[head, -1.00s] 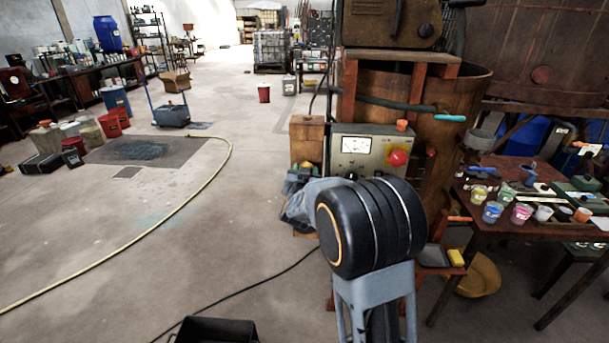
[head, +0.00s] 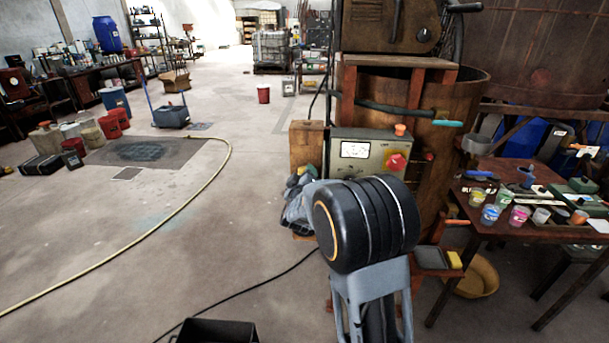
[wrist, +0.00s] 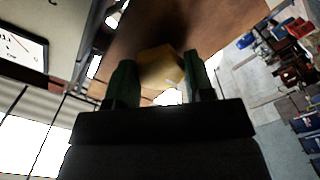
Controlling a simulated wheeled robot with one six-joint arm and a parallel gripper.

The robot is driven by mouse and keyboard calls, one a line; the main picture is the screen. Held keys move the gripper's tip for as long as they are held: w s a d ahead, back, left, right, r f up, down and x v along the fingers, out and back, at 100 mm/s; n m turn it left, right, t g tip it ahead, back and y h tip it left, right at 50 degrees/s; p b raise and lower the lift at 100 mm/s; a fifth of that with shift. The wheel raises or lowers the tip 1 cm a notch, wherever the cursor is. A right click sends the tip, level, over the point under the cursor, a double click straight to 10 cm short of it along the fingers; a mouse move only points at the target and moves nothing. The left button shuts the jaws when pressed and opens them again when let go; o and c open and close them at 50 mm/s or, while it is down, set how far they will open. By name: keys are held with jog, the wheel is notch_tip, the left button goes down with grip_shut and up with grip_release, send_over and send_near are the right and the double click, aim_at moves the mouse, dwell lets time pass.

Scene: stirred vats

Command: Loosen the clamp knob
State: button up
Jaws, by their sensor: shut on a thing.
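The clamp knob, yellow-brown and chunky with flat-looking faces, shows in the wrist view (wrist: 158,66). My gripper (wrist: 160,78) has its two dark green fingers on either side of it and is shut on it. The knob's far side and its mount are hidden. In the head view my arm's black joint and grey links hide the fingertips and the held knob.
A control box (head: 352,150) with a white meter and a red knob (head: 397,162) stands beyond my arm, beside a rusty vat (head: 450,110). A table (head: 482,215) with paint cups stands right. A yellow hose (head: 185,209) crosses open floor left.

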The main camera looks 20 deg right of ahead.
jog(key=n+p, duration=0.1)
jog(key=n, duration=0.4)
jog(key=shift+p, duration=0.3)
jog(key=shift+n, duration=0.4)
jog(key=o, duration=0.9)
jog(key=b+v, duration=0.2)
jog(key=v, duration=1.1)
jog(key=shift+s+a+r, duration=0.1)
jog(key=shift+s+a, duration=0.15)
jog(key=shift+s, duration=0.05)
